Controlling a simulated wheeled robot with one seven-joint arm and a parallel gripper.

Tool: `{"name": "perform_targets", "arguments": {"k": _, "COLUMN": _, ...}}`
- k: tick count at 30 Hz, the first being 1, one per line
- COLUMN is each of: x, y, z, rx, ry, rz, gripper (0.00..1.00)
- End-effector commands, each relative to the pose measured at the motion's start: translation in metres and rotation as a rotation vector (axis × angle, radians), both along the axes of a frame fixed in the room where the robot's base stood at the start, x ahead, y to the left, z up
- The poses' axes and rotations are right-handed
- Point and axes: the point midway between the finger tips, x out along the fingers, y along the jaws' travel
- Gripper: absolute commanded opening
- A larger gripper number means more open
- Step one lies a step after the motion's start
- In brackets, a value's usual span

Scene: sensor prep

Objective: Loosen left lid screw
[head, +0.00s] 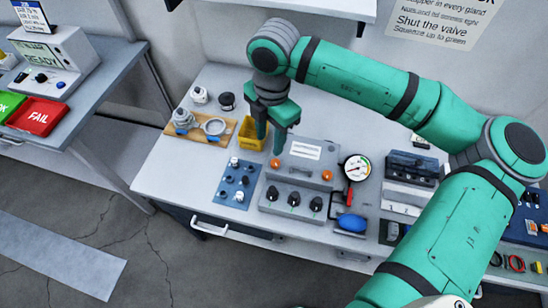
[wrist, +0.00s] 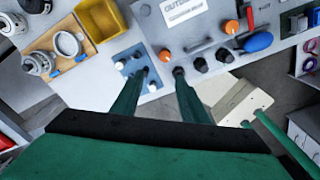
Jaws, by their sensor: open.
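A grey box (head: 305,172) with a white label on its lid stands mid-table. Its left orange lid screw (head: 276,163) and right orange lid screw (head: 327,175) are at the lid's sides. In the wrist view the left screw (wrist: 166,56) and right screw (wrist: 232,27) show above the fingers. My gripper (head: 269,146) is open and empty, pointing down near the box's back left corner in the head view. In the wrist view its fingertips (wrist: 160,76) straddle the left screw's side-to-side position, apart from it. Exact height above the box cannot be told.
A blue plate with pegs (head: 236,182) lies left of the box. A yellow bin (head: 252,135) is behind, beside the fingers. A wooden board with round metal parts (head: 196,127) is further left. A gauge (head: 356,167) with a red handle stands right; the front left tabletop is clear.

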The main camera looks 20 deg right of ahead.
Motion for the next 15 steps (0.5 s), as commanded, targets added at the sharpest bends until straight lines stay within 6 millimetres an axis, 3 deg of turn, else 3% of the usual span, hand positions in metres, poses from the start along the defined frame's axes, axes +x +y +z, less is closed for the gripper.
{"name": "perform_targets", "arguments": {"k": 3, "x": -0.002, "y": -0.014, "z": -0.001, "rx": -0.040, "ry": 0.005, "rz": -0.028, "gripper": 0.40}}
{"name": "perform_targets", "arguments": {"k": 7, "x": -0.002, "y": -0.015, "z": -0.011, "rx": -0.043, "ry": 0.006, "rz": -0.033, "gripper": 0.40}}
{"name": "perform_targets", "arguments": {"k": 15, "x": -0.002, "y": -0.013, "z": -0.057, "rx": -0.038, "ry": 0.007, "rz": -0.028, "gripper": 0.40}}
